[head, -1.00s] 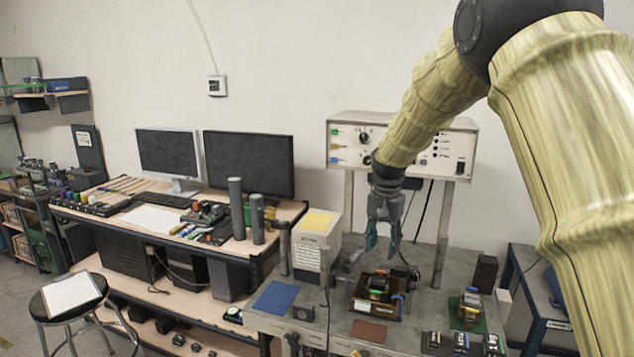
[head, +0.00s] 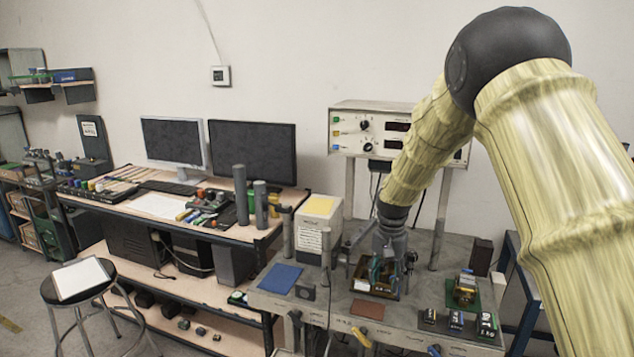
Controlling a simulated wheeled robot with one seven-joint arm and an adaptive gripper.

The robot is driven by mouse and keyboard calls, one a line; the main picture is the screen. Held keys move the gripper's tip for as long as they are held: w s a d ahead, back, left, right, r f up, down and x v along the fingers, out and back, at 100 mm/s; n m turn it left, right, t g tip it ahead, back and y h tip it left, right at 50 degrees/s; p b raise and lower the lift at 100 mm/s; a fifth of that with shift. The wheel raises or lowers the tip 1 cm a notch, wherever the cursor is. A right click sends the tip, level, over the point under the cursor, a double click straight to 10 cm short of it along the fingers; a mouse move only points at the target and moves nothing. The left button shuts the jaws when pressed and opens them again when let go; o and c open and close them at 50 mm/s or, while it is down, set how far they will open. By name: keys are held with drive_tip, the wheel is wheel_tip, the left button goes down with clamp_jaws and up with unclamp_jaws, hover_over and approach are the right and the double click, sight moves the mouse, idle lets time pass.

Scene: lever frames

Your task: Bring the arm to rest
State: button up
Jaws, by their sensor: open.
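My arm reaches in from the right of the head view and bends down over the grey workbench (head: 345,292). My gripper (head: 384,284) points downward at a small dark tray (head: 362,272) with a component in it.
A blue mat (head: 281,278) and a reddish-brown mat (head: 371,308) lie on the bench. A green mat with a component (head: 465,288) is at right, behind small labelled blocks (head: 457,320). An instrument panel (head: 350,129) stands behind. A stool (head: 83,283) is at far left.

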drive_tip(key=s+d+f+n+b, duration=0.1)
drive_tip(key=s+f, duration=0.8)
drive_tip(key=f, duration=0.6)
drive_tip(key=s+d+f+n+b, duration=0.1)
drive_tip(key=s+d+f+b, duration=0.1)
drive_tip(key=s+f, duration=1)
drive_tip(key=s+f+n+b, duration=0.1)
drive_tip(key=s+f, duration=0.4)
drive_tip(key=s, duration=0.5)
drive_tip(key=s+f+n+b, duration=0.1)
drive_tip(key=s+f, duration=0.4)
drive_tip(key=s, duration=0.6)
drive_tip(key=s+d+f+n, duration=0.1)
drive_tip(key=s+f, duration=0.4)
drive_tip(key=s, duration=0.6)
drive_tip(key=shift+n+b, duration=0.4)
